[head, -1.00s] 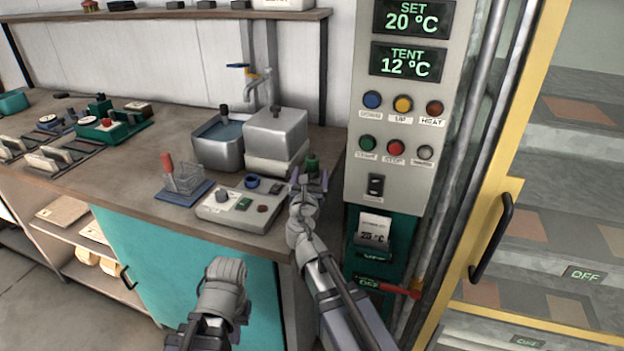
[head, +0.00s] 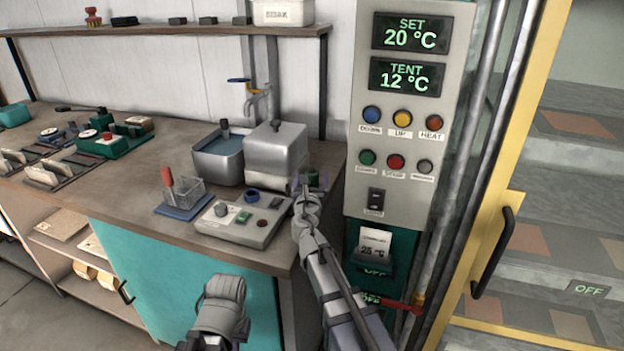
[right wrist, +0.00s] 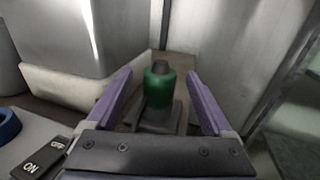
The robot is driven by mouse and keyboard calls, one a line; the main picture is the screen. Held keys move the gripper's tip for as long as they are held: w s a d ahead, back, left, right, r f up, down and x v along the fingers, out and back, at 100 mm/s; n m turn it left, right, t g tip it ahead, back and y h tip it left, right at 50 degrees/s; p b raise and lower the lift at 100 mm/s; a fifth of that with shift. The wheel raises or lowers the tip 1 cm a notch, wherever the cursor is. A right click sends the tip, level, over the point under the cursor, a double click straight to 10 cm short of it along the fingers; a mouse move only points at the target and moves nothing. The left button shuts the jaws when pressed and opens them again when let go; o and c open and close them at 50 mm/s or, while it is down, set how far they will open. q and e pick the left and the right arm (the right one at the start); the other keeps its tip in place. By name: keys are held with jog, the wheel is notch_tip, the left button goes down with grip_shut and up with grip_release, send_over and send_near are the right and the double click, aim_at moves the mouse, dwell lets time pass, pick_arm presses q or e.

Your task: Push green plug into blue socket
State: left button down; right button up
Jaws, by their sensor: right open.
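The green plug (right wrist: 159,88) stands upright with a dark knob on top, on a grey holder at the back right of the bench. In the head view the plug (head: 314,178) is partly hidden by my right gripper (head: 308,184). That gripper is open, its purple fingers (right wrist: 159,98) on either side of the plug with gaps showing. The blue socket (head: 252,195) is a ring on the grey control box, left of the plug; its edge shows in the wrist view (right wrist: 8,125). My left gripper (head: 222,300) hangs empty in front of the bench; its jaws are not clear.
The grey control box (head: 240,224) has a knob and an ON/OFF switch (right wrist: 38,160). A steel block (head: 276,148) and a water bath (head: 217,158) stand behind it. A wire basket (head: 188,192) is to the left. The control panel (head: 405,110) rises close on the right.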

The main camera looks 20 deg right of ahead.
jog(key=shift+x, duration=1)
jog(key=shift+s, duration=0.1)
grip_shut()
